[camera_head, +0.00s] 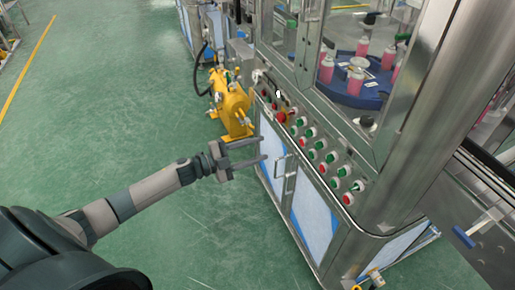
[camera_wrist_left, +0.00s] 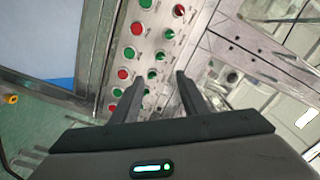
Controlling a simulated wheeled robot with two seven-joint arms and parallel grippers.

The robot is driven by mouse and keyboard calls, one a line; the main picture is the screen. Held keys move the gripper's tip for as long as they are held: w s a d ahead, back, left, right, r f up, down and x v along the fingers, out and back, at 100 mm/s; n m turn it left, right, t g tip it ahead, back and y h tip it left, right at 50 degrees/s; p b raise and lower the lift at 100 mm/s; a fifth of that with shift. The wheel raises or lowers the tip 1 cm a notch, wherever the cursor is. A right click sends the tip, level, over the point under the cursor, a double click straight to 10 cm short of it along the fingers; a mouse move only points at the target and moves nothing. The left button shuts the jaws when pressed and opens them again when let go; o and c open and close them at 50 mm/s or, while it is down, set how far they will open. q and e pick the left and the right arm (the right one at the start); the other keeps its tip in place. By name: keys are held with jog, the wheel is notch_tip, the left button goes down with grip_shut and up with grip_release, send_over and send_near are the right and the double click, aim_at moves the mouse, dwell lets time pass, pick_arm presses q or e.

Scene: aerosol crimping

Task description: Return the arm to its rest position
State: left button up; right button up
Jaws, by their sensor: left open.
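My left arm reaches in from the lower left in the head view. Its left gripper (camera_head: 247,154) is open and empty, beside the front edge of the crimping machine's cabinet (camera_head: 315,220). It appears close to the button panel, but I cannot tell the exact gap. In the left wrist view, the two fingers of the left gripper (camera_wrist_left: 158,98) point toward the panel (camera_wrist_left: 150,50) with red and green buttons, with nothing between them. My right gripper does not show in either view.
A yellow machine part (camera_head: 231,103) stands on the floor behind the gripper. Pink cans (camera_head: 326,70) stand on a blue turntable (camera_head: 345,88) behind the machine's glass. A door handle (camera_head: 285,175) sticks out from the cabinet. The green floor (camera_head: 130,90) at left is open.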

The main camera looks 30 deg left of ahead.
pick_arm(q)
jog(key=s+a+f+n+g+y, duration=0.1)
jog(key=s+f+n+y, duration=0.3)
jog(key=f, duration=0.8)
jog(key=s+a+f+n+g+y, duration=0.15)
jog(key=s+f+n, duration=0.3)
jog(key=f, duration=0.65)
jog(key=s+f+n+y, duration=0.3)
jog(key=s+f+y, duration=0.15)
jog(key=f, duration=0.75)
jog(key=s+d+f+n+g, duration=0.2)
jog(key=s+f, duration=0.5)
jog(key=s, duration=0.1)
jog(key=s+d+f+n+g, duration=0.1)
jog(key=s+d+f+g, duration=0.1)
jog(key=s+f, duration=0.6)
jog(key=s+d+f+n+g, duration=0.1)
jog(key=s+d+f+g, duration=0.1)
jog(key=s, duration=0.9)
jog(key=s+d+f+n+g, duration=0.1)
jog(key=s+d+f, duration=0.4)
jog(key=s, duration=0.6)
jog(key=shift+d+g, duration=0.8)
jog(key=shift+g, duration=0.05)
jog(key=shift+c, duration=0.3)
jog(key=shift+c, duration=0.9)
jog(key=shift+w, duration=0.15)
